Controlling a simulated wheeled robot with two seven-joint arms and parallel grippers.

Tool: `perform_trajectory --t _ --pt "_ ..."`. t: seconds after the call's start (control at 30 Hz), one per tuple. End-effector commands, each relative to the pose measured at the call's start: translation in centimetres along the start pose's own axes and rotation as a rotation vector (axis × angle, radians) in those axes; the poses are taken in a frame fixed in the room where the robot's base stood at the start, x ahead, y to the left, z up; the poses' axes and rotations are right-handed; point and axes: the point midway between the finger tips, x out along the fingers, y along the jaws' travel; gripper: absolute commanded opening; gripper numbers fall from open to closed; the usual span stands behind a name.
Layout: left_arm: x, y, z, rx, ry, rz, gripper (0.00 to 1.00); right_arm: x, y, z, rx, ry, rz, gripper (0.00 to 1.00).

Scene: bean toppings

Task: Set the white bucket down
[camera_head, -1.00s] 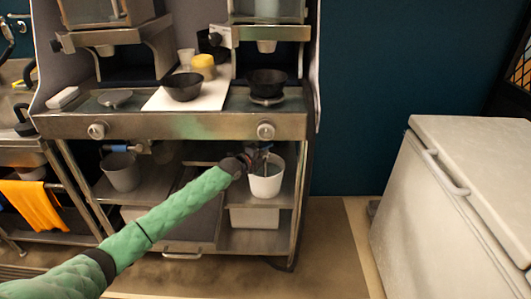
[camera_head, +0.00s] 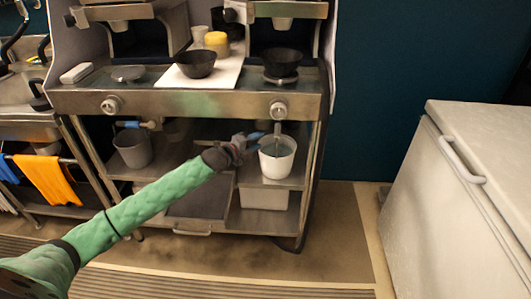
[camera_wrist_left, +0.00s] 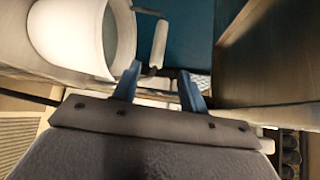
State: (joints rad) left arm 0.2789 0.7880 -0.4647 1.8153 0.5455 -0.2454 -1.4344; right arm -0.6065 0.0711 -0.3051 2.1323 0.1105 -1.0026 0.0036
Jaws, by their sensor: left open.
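The white bucket (camera_head: 277,163) stands upright on the middle shelf of the steel counter, near its right end. Its rim is open at the top, and a thin upright part rises from it toward the counter. My left gripper (camera_head: 261,141) is open and empty just left of the bucket's rim. In the left wrist view the bucket (camera_wrist_left: 72,38) is at upper left. A pale cylindrical grip (camera_wrist_left: 159,43) lies ahead of the open left fingers (camera_wrist_left: 160,72), apart from them. My right gripper is out of view.
A grey bucket (camera_head: 133,150) is at the left on the same shelf. A pale bin (camera_head: 264,197) sits below the white bucket. The counter (camera_head: 215,101) above carries dark bowls (camera_head: 196,64). A white chest freezer (camera_head: 445,215) stands at the right, with clear floor between.

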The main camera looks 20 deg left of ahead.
Motion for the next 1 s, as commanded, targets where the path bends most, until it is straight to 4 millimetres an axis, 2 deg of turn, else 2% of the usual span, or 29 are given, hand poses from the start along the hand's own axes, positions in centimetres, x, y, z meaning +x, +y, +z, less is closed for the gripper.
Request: perform_trajectory --t 0.23,0.37,0.47,0.67,0.8,1.0 --pt "-0.2 0.2 -0.2 -0.005 0.001 0.002 0.43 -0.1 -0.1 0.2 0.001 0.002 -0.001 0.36" --pt "-0.4 2.3 -2.6 -0.075 0.011 0.033 0.43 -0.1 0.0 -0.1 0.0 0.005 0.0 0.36" --pt "-1.0 5.6 -6.5 -0.197 0.021 0.087 0.43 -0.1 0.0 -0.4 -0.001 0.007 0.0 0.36" --pt "-3.9 13.0 -16.3 -0.522 0.011 0.234 0.43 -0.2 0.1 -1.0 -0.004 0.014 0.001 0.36" --pt "-6.8 17.1 -22.7 -0.751 -0.027 0.336 0.43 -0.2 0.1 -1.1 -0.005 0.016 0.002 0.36" --pt "-11.9 21.9 -31.2 -1.072 -0.126 0.481 0.43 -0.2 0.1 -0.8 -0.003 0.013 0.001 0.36"
